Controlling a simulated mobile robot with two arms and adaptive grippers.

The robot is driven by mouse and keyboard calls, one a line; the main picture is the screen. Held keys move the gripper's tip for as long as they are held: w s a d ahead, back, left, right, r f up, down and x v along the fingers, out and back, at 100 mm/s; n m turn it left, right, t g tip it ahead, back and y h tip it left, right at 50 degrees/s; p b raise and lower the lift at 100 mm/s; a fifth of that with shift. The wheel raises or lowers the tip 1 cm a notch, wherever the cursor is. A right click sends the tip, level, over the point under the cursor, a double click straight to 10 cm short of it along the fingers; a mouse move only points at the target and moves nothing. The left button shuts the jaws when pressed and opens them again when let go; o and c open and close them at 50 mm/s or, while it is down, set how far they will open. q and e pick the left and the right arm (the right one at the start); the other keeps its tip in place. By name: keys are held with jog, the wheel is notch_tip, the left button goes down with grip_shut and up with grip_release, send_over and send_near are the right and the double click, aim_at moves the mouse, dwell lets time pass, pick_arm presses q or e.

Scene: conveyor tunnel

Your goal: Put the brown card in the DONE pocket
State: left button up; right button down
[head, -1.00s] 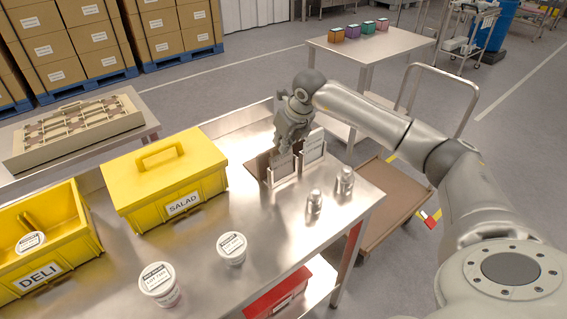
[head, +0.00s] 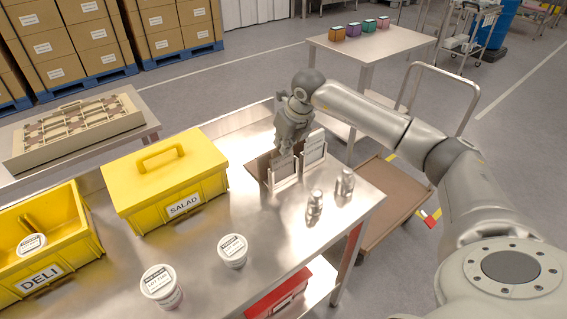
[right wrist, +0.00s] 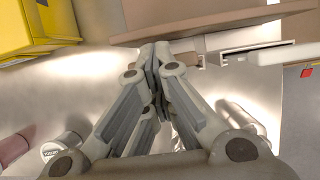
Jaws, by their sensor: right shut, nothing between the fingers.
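The brown card (head: 257,166) stands at the left pocket (head: 284,173), partly hidden by the pocket and my gripper. I cannot tell how deep it sits in it. A second pocket (head: 314,151) with a pale label stands to its right. The lettering on both is too small to read, so I cannot tell which is DONE. My right gripper (head: 284,147) is shut and empty, just above the left pocket. In the right wrist view the shut fingertips (right wrist: 155,58) are close to the brown card's edge (right wrist: 205,25); contact is unclear. My left gripper is out of view.
Two small metal pieces (head: 344,182) stand right of the pockets. A yellow SALAD box (head: 135,198), a yellow DELI bin (head: 75,262) and two white tubs (head: 232,250) are on the steel table. A brown cart (head: 385,205) stands beyond the right edge.

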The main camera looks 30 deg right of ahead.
dwell(0.3)
jog(key=shift+d, duration=0.1)
jog(key=c, duration=2.2)
grip_release()
jog(key=o, duration=0.6)
jog(key=shift+d+r, duration=0.1)
jog(key=shift+r, duration=0.05)
jog(key=shift+o, duration=0.2)
jog(key=v, duration=1.2)
